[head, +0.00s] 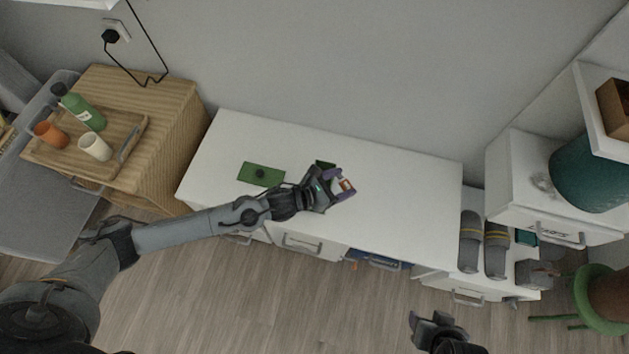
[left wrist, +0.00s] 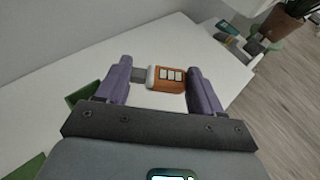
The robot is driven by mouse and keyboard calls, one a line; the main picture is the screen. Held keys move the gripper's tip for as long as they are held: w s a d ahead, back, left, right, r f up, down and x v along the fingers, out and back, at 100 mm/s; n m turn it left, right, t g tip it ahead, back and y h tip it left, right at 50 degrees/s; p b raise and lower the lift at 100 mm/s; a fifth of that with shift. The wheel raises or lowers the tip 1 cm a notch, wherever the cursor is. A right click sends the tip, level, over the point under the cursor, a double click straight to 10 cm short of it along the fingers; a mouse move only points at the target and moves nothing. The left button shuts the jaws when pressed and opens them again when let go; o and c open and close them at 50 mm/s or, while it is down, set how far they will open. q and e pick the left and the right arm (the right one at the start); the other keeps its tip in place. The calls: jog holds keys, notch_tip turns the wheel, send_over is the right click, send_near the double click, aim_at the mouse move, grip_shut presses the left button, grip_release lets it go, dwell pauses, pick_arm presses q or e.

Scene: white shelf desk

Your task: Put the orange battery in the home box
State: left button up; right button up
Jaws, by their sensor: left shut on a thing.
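The orange battery (left wrist: 166,78), with a pale label face and a grey end, is between the purple fingers of my left gripper (left wrist: 160,84). I cannot make out which thing is the home box.
A green flat piece (head: 246,172) with a dark knob lies on the white desk (head: 400,190). Another green piece (head: 325,164) is partly hidden by my left gripper. The desk's right part is clear. A wooden cabinet stands left.

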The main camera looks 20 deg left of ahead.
pick_arm(q)
jog(key=w+a+f+b, duration=0.2)
jog(key=a+f+b, duration=0.2)
jog(key=a+f, duration=0.4)
jog(key=shift+w+f, duration=0.15)
jog(key=shift+f, duration=0.25)
jog(key=shift+a+b, duration=0.1)
jog(key=shift+b, duration=0.25)
jog(key=shift+f+b, duration=0.45)
jog(key=shift+f, duration=0.2)
jog(key=o, duration=1)
jog(key=shift+r, duration=0.15)
